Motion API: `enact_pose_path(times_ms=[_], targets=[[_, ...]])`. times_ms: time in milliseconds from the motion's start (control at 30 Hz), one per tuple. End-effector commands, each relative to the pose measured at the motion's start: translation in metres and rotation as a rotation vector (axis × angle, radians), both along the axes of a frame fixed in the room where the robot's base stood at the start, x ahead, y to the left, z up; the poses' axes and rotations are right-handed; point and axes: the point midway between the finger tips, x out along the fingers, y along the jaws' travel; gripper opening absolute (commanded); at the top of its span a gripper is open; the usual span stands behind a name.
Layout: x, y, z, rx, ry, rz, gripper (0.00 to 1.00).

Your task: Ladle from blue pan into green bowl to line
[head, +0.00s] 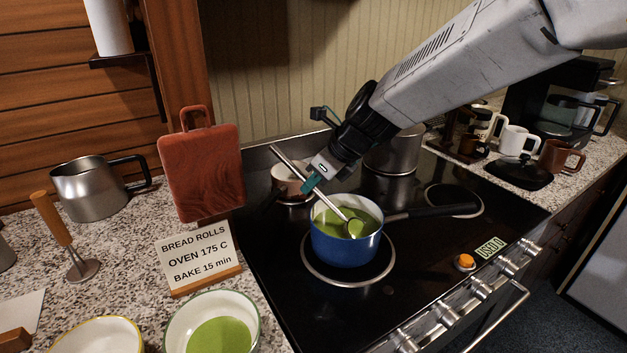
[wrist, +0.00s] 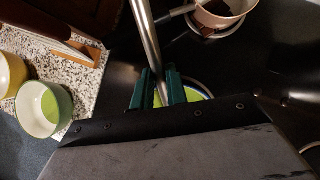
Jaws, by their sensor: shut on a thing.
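The blue pan (head: 345,249) stands on a front burner with green liquid inside and its black handle pointing right. My gripper (head: 313,180) is above the pan's left rim, shut on the steel handle of the ladle (head: 290,165). The ladle is tilted, with its bowl in the pan at the green liquid. In the wrist view the ladle handle (wrist: 150,50) runs between the green fingertips (wrist: 158,88). The green bowl (head: 246,312) stands on the counter at bottom, partly cut off, with green liquid in it; it also shows in the wrist view (wrist: 36,112). I cannot make out its line.
A pale pot (head: 287,186) with dark contents and a steel pot (head: 393,158) stand on the back burners. A recipe sign (head: 202,256) stands between the bowl and the red board (head: 201,173). A yellow-rimmed bowl (head: 98,322) is left of the green bowl.

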Motion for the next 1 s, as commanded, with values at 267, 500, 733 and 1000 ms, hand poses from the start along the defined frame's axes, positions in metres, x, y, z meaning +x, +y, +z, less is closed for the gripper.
enact_pose_path(times_ms=[267, 500, 733, 1000], targets=[[0.0, 0.0, 0.0, 0.001, 0.0, 0.0, 0.0], [0.0, 0.0, 0.0, 0.0, 0.0, 0.0, 0.0], [0.001, 0.004, -0.002, -0.026, 0.016, 0.002, 0.0], [0.005, 0.011, -0.009, -0.101, 0.05, 0.002, 0.0]])
